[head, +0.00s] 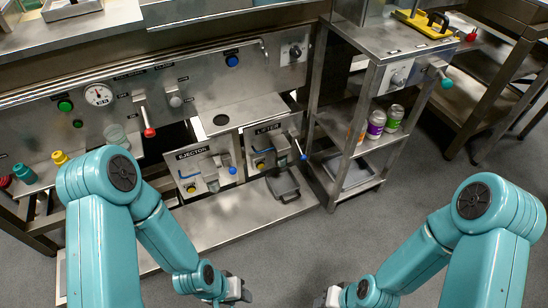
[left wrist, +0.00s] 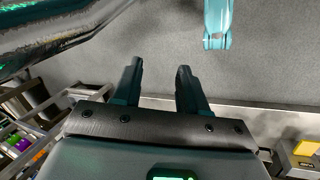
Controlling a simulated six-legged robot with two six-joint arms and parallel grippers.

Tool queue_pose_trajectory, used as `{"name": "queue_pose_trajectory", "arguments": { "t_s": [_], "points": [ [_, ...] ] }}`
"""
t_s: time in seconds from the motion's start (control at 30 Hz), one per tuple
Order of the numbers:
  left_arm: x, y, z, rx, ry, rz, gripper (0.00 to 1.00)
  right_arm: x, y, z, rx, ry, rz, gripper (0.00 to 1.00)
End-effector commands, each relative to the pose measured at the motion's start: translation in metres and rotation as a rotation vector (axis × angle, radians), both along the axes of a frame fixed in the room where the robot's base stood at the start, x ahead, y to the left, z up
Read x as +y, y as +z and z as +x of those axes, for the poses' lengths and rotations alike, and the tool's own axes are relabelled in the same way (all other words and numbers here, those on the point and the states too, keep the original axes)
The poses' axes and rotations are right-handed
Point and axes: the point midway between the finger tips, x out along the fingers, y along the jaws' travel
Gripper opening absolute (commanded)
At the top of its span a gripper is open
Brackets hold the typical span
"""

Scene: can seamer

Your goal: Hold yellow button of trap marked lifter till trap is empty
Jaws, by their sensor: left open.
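The trap marked LIFTER (head: 284,132) is a steel box low on the machine front, with a blue-tipped lever at its right. Its small yellow button (head: 260,166) shows on the lower front. I cannot tell whether the trap holds anything. The trap marked EJECTOR (head: 192,155) stands to its left with its own yellow button (head: 191,189). My left gripper (head: 244,291) is low in the head view, well apart from both traps; in the left wrist view its fingers (left wrist: 160,80) are open and empty. My right gripper (head: 325,298) is at the bottom edge, its fingers unclear.
A grey tray (head: 289,196) sits below the LIFTER trap on a low steel ledge (head: 220,222). A shelf rack (head: 325,140) to the right holds several cans (head: 376,124). A red-tipped lever (head: 149,132) projects above the traps. Grey floor (head: 370,235) is clear in front.

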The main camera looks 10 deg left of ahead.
Motion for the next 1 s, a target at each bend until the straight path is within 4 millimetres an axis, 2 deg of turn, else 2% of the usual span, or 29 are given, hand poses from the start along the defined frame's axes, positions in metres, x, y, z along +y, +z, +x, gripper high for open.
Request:
{"name": "queue_pose_trajectory", "arguments": {
  "t_s": [0.37, 0.4, 0.47, 0.5, 0.53, 1.0],
  "points": [
    [0.0001, 0.0017, 0.0001, 0.000, 0.000, 0.000, 0.43, 0.0000, 0.0017, 0.0001, -0.001, 0.000, 0.000, 0.40],
    [0.0001, 0.0016, 0.0001, 0.000, 0.000, 0.000, 0.39, 0.0000, 0.0017, 0.0001, 0.000, 0.000, 0.000, 0.40],
    [0.0001, 0.0016, 0.0001, 0.000, 0.000, 0.000, 0.20, 0.0000, 0.0016, 0.0001, 0.000, 0.000, 0.000, 0.40],
    [0.0001, 0.0016, 0.0001, 0.000, 0.000, 0.000, 0.07, 0.0000, 0.0016, 0.0001, 0.000, 0.000, 0.000, 0.40],
    [0.0001, 0.0016, 0.0001, 0.000, 0.000, 0.000, 0.00, 0.0000, 0.0016, 0.0001, 0.000, 0.000, 0.000, 0.40],
    [0.0000, 0.0015, 0.0000, 0.000, 0.000, 0.000, 0.00, 0.0000, 0.0015, 0.0000, 0.000, 0.000, 0.000, 0.40]
  ]
}}
